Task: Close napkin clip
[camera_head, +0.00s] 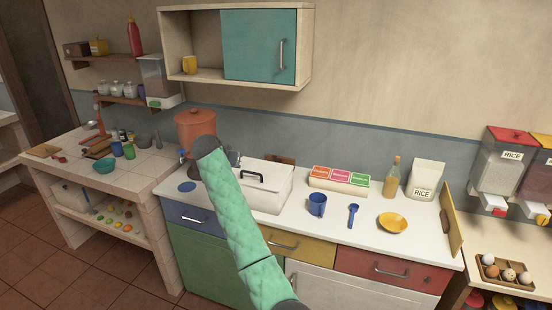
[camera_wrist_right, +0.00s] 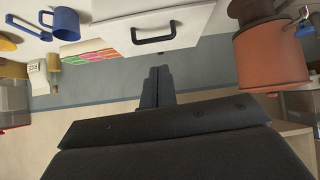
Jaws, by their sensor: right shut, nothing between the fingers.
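I cannot make out a napkin clip for certain in either view. A white box (camera_head: 270,190) with a black handle (camera_head: 252,176) stands on the white counter. The box (camera_wrist_right: 120,10) and its handle (camera_wrist_right: 153,39) also show at the top of the right wrist view, which is upside down. My right gripper (camera_wrist_right: 159,70) is shut and empty, its tips apart from the handle in that picture. In the head view my green-sleeved right arm reaches up to the left of the box and largely hides its gripper. My left gripper is not in view.
An orange pot (camera_head: 196,124) stands behind my arm. A blue mug (camera_head: 317,204), blue spoon (camera_head: 353,214), yellow bowl (camera_head: 393,223), coloured-label box (camera_head: 340,178), bottle (camera_head: 391,178) and rice bag (camera_head: 425,180) stand to the right. A wall cabinet (camera_head: 258,45) hangs above.

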